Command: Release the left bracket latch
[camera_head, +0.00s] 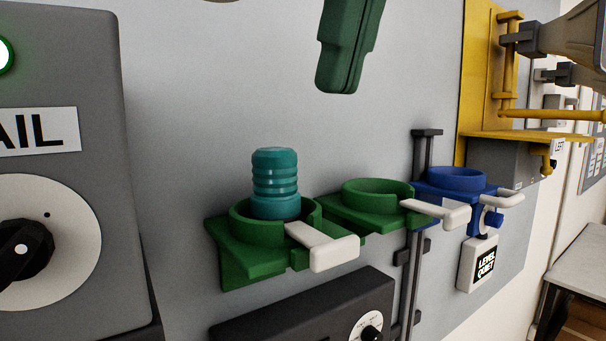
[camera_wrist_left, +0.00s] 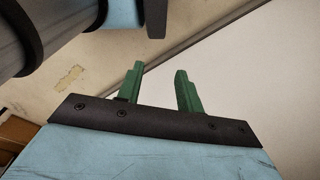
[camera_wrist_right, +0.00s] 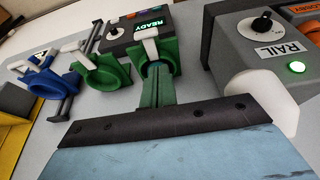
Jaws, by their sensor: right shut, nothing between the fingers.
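My right gripper (camera_head: 348,50) is shut and empty, with its green fingers pointing down above the brackets and apart from them. In the right wrist view its fingers (camera_wrist_right: 157,90) overlap the nearest green bracket (camera_wrist_right: 133,62). The left-hand green bracket (camera_head: 245,255) holds an upright ribbed teal cylinder (camera_head: 275,185). Its white latch lever (camera_head: 325,245) sticks out at the front right; it also shows in the right wrist view (camera_wrist_right: 151,50). My left gripper (camera_wrist_left: 160,88) is open and empty, in its wrist view only. I cannot tell whether this bracket is the named left one.
An empty green bracket (camera_head: 345,205) and a blue bracket (camera_head: 440,185), each with a white lever, stand to the right. A yellow frame (camera_head: 480,95) has a small tag, possibly "LEFT". A grey RAIL box (camera_head: 70,75) stands left. A dark box (camera_head: 300,315) sits below.

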